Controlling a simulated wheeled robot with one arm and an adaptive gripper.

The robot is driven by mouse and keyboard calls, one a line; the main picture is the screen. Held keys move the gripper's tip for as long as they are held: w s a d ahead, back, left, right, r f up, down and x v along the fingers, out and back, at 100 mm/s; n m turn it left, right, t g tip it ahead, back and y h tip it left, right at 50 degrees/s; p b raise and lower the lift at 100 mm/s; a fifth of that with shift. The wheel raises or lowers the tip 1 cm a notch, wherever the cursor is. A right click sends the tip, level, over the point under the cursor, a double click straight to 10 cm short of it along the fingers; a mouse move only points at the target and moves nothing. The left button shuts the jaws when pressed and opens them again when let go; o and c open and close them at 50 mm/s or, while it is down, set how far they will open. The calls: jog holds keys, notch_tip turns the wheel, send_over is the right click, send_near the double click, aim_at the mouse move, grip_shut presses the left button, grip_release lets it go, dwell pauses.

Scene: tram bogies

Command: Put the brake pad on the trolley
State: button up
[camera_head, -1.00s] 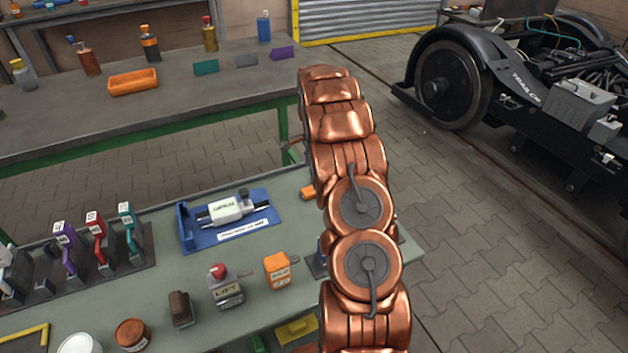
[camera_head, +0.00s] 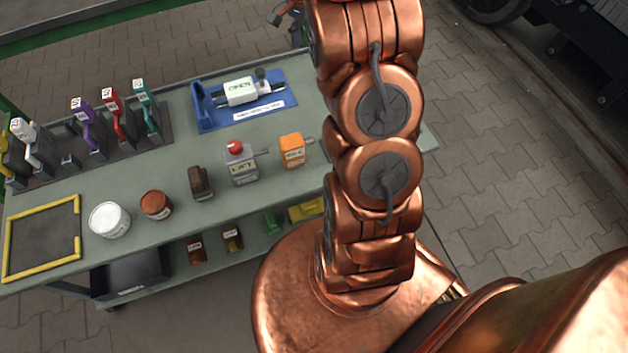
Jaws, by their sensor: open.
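My gripper (camera_head: 282,14) shows only in part at the top edge, left of my copper arm, beyond the far edge of the grey-green bench. It is open, and I see nothing held in it. A dark brown block (camera_head: 201,183) stands on the bench (camera_head: 150,237), left of the grey LIFT box; I cannot tell whether it is the brake pad. No other clear brake pad shows. I cannot tell whether this bench, with its lower shelf, is the trolley. My arm hides its right part.
On the bench are a blue tray (camera_head: 258,118) with an OPEN-labelled device, a LIFT box (camera_head: 242,168), an orange box (camera_head: 291,151), a brown jar (camera_head: 156,205), a white tub (camera_head: 109,219), a yellow frame (camera_head: 77,235) and a rack of coloured handles. Paved floor (camera_head: 500,180) is clear at right.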

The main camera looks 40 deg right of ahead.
jog(key=s+a+r+n+g, duration=0.1)
jog(key=s+a+r+n, duration=0.1)
jog(key=s+a+n, duration=0.4)
jog(key=s+a+r+n, duration=0.2)
jog(key=s+a, duration=0.6)
jog(key=s, duration=0.1)
jog(key=s+a+r+n+g, duration=0.1)
jog(key=s+a+r+n, duration=0.15)
jog(key=s+a, duration=0.5)
jog(key=s+a+f+n, duration=0.1)
jog(key=s+a+n, duration=0.2)
jog(key=s, duration=0.8)
jog(key=shift+a+f+n, duration=0.15)
jog(key=shift+f+n, duration=0.2)
jog(key=shift+n, duration=0.9)
